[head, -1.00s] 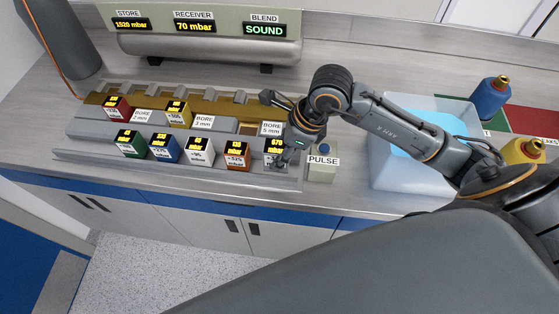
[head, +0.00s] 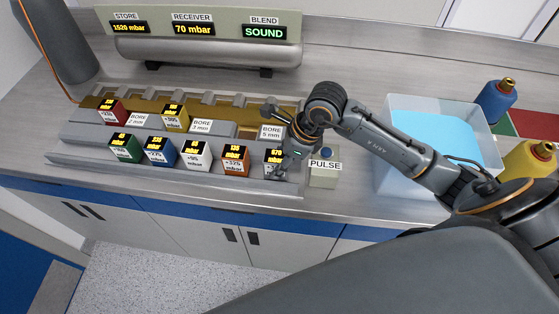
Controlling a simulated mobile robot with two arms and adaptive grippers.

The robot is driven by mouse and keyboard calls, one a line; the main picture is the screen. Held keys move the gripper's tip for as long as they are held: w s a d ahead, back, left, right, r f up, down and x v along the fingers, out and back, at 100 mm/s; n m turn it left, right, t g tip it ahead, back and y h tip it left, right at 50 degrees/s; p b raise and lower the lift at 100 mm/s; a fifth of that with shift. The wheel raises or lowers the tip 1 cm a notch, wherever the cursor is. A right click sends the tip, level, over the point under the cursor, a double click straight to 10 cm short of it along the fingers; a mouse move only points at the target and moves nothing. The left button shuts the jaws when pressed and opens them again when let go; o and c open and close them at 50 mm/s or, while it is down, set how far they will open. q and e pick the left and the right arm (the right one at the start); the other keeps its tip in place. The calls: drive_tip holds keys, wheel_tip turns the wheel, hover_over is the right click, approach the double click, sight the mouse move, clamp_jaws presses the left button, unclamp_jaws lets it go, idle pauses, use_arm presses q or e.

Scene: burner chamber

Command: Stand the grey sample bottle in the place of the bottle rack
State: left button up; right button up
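I cannot make out a grey sample bottle or a bottle rack for certain in the head view. A blue bottle (head: 494,101) and a yellow bottle (head: 529,160) stand at the right, beyond the clear tub. My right gripper (head: 282,163) is low at the right end of the stepped grey block stand (head: 80,160), right at the block reading 670 (head: 271,155). The gripper and wrist hide part of that block. I cannot tell whether the fingers are open, or shut on it. My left gripper is out of view.
Red (head: 110,111), yellow (head: 175,116), green (head: 125,147), blue (head: 160,151), white (head: 195,155) and orange (head: 235,159) blocks sit on the stand. The PULSE box (head: 323,177) is close right of the gripper. A clear tub (head: 392,185) with light-blue contents stands right of it.

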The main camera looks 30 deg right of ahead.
drive_tip(key=o, duration=0.3)
drive_tip(key=shift+o, duration=0.2)
drive_tip(key=shift+r, duration=0.3)
drive_tip(key=b+v, duration=0.1)
drive_tip(key=v, duration=1)
drive_tip(key=shift+r+b, duration=0.35)
drive_tip(key=shift+b, duration=0.05)
